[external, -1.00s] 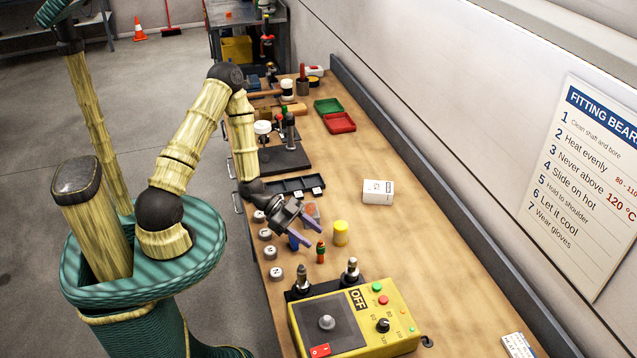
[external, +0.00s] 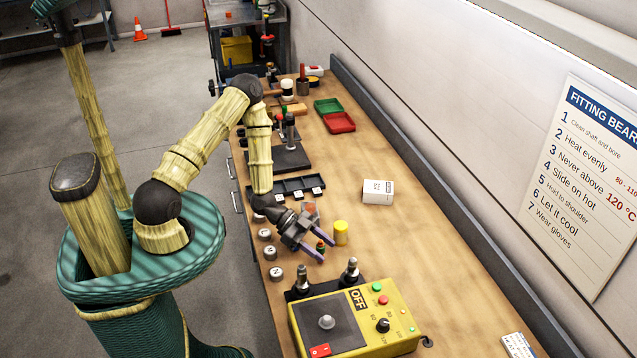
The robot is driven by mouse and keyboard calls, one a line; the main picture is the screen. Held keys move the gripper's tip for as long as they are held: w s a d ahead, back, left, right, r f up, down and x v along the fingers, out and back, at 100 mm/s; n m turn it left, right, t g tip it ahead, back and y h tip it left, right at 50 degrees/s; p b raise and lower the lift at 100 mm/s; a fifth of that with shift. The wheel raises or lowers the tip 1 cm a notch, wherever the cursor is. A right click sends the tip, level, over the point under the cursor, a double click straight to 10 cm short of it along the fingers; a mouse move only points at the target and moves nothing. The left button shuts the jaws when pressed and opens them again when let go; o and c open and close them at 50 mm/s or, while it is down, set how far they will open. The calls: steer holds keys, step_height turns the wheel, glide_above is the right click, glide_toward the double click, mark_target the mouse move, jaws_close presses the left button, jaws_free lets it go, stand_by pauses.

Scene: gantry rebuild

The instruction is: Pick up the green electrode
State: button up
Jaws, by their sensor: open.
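The electrode shows in the gap between the fingers. I cannot tell whether either finger touches it.
A yellow control box (external: 357,325) with two dark posts stands just in front. Several round metal pieces (external: 270,253) line the left bench edge. The right side of the bench is mostly clear.

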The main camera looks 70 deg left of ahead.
jaws_close()
steer(key=shift+r, duration=0.1)
steer(key=shift+r+b, duration=0.55)
steer(key=shift+r, duration=4.4)
